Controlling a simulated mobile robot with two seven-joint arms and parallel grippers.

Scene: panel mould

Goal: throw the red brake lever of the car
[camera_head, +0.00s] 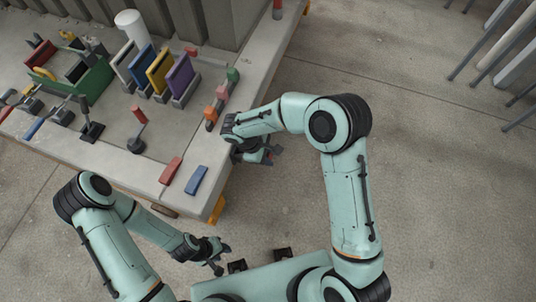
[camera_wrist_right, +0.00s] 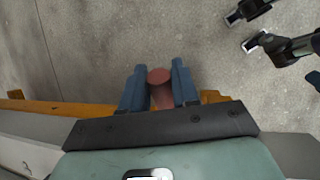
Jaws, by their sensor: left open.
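The car is taken to be the long grey flatbed (camera_head: 185,133) with yellow-orange parts on its side. My right gripper (camera_head: 268,150) is at the car's right edge, beside its side. In the right wrist view its blue fingers (camera_wrist_right: 160,90) stand on both sides of a dull red round grip (camera_wrist_right: 160,77), with no clear gap seen; it looks like the red brake lever's handle. The lever's lower part is hidden by the gripper. My left gripper (camera_head: 220,257) is open and empty, over the floor in front of the car.
On the car are a green tray (camera_head: 92,82), upright blue, yellow and purple panels (camera_head: 181,76), a red-topped lever (camera_head: 138,114), and loose red (camera_head: 171,170) and blue (camera_head: 196,180) blocks. Grey bars (camera_head: 510,45) stand at upper right. The floor on the right is clear.

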